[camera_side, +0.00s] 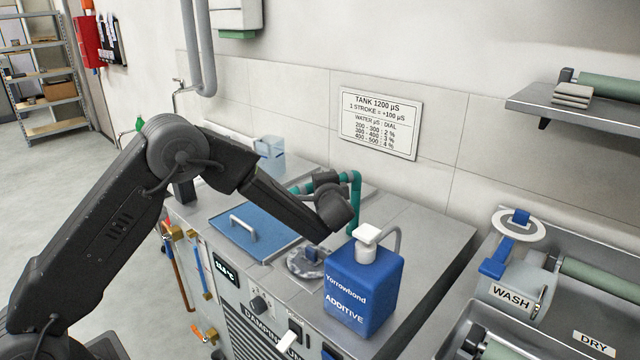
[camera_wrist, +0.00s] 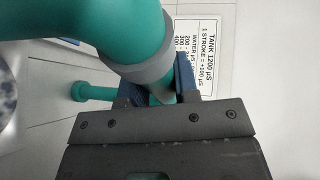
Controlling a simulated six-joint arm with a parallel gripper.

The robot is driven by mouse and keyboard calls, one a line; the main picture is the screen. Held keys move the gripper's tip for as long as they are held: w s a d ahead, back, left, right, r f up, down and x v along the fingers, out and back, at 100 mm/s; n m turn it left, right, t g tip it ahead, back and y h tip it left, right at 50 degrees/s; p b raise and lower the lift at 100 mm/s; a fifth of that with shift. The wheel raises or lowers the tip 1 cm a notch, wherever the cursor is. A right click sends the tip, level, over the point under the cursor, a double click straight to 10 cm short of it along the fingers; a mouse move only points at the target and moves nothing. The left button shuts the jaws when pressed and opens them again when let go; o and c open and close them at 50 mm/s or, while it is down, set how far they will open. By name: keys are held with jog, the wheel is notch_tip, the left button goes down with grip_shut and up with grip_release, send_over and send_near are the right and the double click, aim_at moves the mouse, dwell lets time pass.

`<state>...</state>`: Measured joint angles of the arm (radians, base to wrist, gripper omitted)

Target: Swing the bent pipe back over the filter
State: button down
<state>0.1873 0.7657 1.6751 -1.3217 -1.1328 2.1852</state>
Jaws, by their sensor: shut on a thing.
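The bent pipe (camera_side: 355,203) is teal and stands at the back of the steel cabinet top, with part of it reaching left behind my wrist. My gripper (camera_side: 325,181) is at this pipe. In the wrist view, my gripper (camera_wrist: 156,92) is shut on the teal pipe (camera_wrist: 90,25) just by a grey collar (camera_wrist: 145,68). A round, mottled grey piece, which looks like the filter (camera_side: 306,262), sits on the cabinet top in front of the pipe. A mottled edge also shows at the far left of the wrist view. My wrist hides the pipe's middle.
A blue additive bottle (camera_side: 364,288) with a white pump stands at the front right, close to my wrist. A blue lid with a handle (camera_side: 254,236) lies to the left. A wash unit (camera_side: 517,285) stands further right. A wall sign (camera_side: 380,124) hangs behind.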

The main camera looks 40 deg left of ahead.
jog(key=shift+d, duration=0.1)
dwell(0.3)
jog(key=c, duration=0.9)
grip_release()
jog(key=shift+o, duration=0.2)
notch_tip(320, 180, up, 8)
jog(key=s+d, duration=0.1)
jog(key=d, duration=0.1)
jog(key=shift+s+d+f, duration=0.15)
jog(key=shift+s, duration=0.2)
